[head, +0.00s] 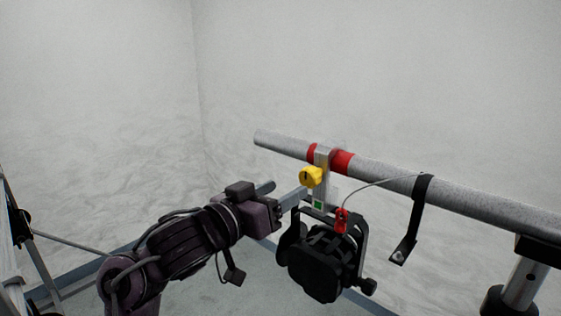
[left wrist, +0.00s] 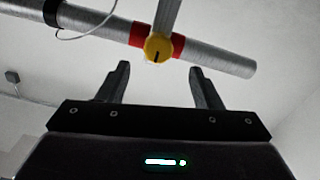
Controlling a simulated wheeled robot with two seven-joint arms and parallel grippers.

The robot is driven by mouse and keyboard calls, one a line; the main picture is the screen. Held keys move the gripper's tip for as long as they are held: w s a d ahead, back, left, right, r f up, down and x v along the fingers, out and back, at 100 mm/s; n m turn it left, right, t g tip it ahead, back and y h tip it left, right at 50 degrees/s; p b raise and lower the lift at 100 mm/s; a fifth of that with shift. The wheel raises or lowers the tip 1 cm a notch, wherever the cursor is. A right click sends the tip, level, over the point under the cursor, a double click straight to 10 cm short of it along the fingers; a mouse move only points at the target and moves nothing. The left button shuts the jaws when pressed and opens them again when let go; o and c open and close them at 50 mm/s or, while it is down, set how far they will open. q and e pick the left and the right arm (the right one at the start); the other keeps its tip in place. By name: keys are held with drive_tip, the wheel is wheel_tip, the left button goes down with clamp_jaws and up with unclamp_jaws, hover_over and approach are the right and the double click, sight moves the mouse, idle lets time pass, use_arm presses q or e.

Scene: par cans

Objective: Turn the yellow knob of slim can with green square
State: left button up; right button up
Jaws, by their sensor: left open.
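The slim can (head: 318,268) is black and hangs under a grey pipe by a metal clamp. A green square (head: 317,204) shows on its bracket. The yellow knob (head: 311,177) sits on the clamp just below the pipe. In the left wrist view the yellow knob (left wrist: 158,48), with a dark slot on its face, shows beyond the fingertips and between them. My left gripper (head: 288,193) is open and empty, to the left of the clamp and slightly below the knob. It also shows in the left wrist view (left wrist: 160,75). My right gripper is in neither view.
The grey pipe (head: 470,202) runs from the upper middle to the right edge, with red bands (head: 342,161) beside the clamp. A black strap (head: 413,220) hangs from it, and a thin cable runs to a red clip (head: 341,220). A stand post (head: 524,280) is at the right.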

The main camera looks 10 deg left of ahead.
sight(306, 179)
use_arm(q)
drive_tip(key=p+x, duration=0.1)
drive_tip(key=x, duration=0.5)
drive_tip(key=shift+d, duration=0.25)
drive_tip(key=shift+w+d, duration=0.3)
drive_tip(key=shift+w, duration=0.15)
drive_tip(key=c, duration=1)
